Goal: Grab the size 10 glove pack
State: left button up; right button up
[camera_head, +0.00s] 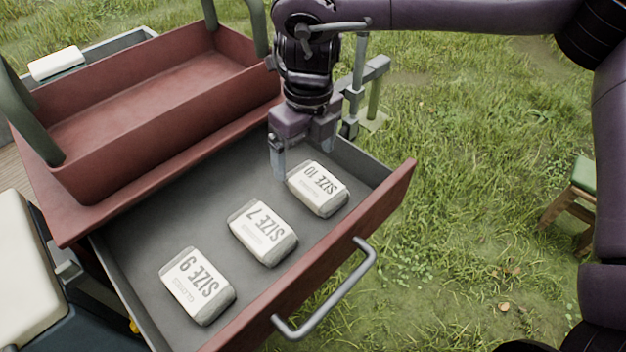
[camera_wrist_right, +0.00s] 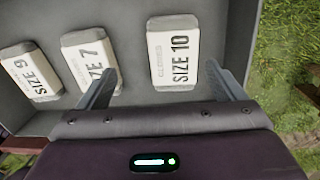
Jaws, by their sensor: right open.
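The size 10 glove pack (camera_head: 318,188) is a white and grey pack lying flat in the open drawer, nearest the drawer's far right end. It also shows in the right wrist view (camera_wrist_right: 172,52), label up. My right gripper (camera_head: 304,165) is open and empty, pointing down into the drawer just behind the pack. In the wrist view its two fingers (camera_wrist_right: 168,88) stand wide apart, with the size 10 pack ahead between them. No contact with the pack shows. My left gripper is not in view.
The size 7 pack (camera_head: 263,232) and size 9 pack (camera_head: 197,286) lie beside it in the grey drawer (camera_head: 146,243). The drawer's red front has a metal handle (camera_head: 328,300). A red tray (camera_head: 150,95) stands above the drawer. Grass lies to the right, with a green-topped stool (camera_head: 585,172).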

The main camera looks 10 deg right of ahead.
aim_at(317, 183)
jog(key=shift+d+h, duration=0.3)
jog(key=shift+d, duration=0.45)
jog(key=shift+d+f, duration=0.2)
jog(key=f, duration=0.2)
jog(key=f+p, duration=0.1)
jog(key=f, duration=0.1)
jog(key=f+p, duration=0.1)
jog(key=f, duration=0.1)
jog(key=shift+s+d+f, duration=0.1)
jog(key=shift+s+f, duration=0.05)
jog(key=shift+s, duration=0.1)
jog(key=shift+f, duration=0.45)
jog(key=shift+c, duration=1.3)
jog(key=c, duration=0.8)
jog(key=shift+r, duration=0.15)
